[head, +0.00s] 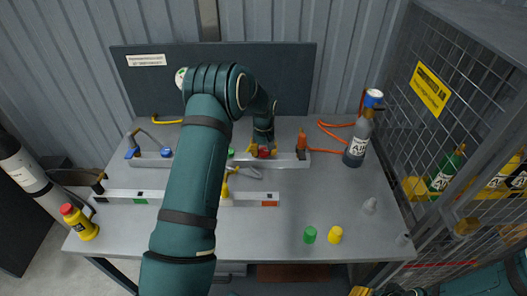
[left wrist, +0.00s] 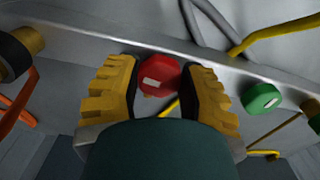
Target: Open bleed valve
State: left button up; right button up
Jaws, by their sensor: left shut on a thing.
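A long grey manifold rail (head: 225,160) runs across the bench and carries a red knob (head: 265,152), a green knob (head: 231,153) and a blue knob (head: 167,153). My left gripper (head: 263,147) reaches down to the rail at the red knob. In the left wrist view the red knob (left wrist: 157,76) sits between the two yellow fingers of my left gripper (left wrist: 158,88), which is shut on it. The green knob (left wrist: 262,98) shows to the right there. Yellow tips of my right gripper (head: 362,291) show at the bottom edge; their opening is unclear.
A dark bottle with a blue cap (head: 357,138) stands at the back right. A second rail (head: 255,199) lies nearer the front. Green (head: 310,235) and yellow (head: 335,235) caps stand front right. A yellow bottle (head: 79,222) stands at left. A mesh cage borders the right.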

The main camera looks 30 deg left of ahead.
aim_at(264, 151)
pick_arm(q)
jog(key=shift+n, duration=0.8)
jog(key=shift+f, duration=0.1)
jog(key=o, duration=1.2)
notch_tip(264, 151, up, 12)
jog(key=shift+r, duration=0.1)
